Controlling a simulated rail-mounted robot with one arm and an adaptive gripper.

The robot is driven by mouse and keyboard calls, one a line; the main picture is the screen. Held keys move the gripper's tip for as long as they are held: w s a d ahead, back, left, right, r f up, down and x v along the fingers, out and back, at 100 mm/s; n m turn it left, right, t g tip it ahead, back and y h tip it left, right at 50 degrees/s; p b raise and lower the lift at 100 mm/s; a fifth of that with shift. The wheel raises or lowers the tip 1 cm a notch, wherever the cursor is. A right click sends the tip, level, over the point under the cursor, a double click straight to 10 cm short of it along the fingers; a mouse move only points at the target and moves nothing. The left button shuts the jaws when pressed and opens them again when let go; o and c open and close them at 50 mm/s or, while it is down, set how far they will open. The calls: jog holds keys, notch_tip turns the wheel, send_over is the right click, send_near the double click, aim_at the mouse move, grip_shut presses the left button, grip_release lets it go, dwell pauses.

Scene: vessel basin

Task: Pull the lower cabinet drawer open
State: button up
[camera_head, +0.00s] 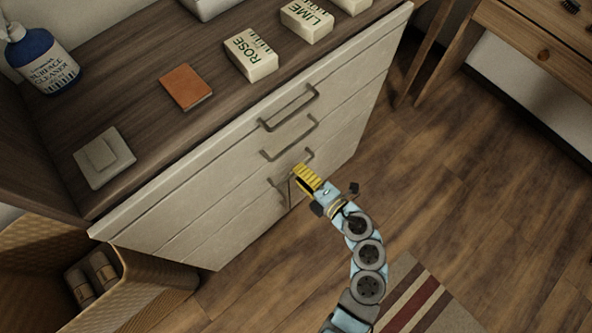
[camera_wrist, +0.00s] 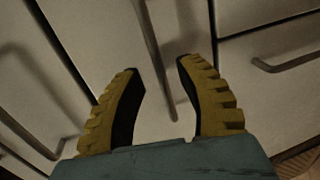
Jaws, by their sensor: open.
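The pale cabinet (camera_head: 335,92) has stacked drawers with dark bar handles. The lowest visible handle (camera_head: 309,154) is partly hidden behind my gripper (camera_head: 304,177), which is at the drawer front. The lower drawer front (camera_head: 238,222) looks flush with the cabinet. In the wrist view my gripper (camera_wrist: 159,68) has its two yellow ribbed fingers apart. A long dark bar (camera_wrist: 154,50), seemingly a handle, runs between the fingertips; I cannot tell whether they touch it. Another handle (camera_wrist: 285,63) shows to the right.
A wicker basket (camera_head: 150,285) stands at lower left. Wooden floor (camera_head: 480,190) is clear at right.

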jog(key=shift+x, duration=1)
jog(key=shift+c, duration=0.5)
grip_shut()
jog(key=shift+s, duration=0.1)
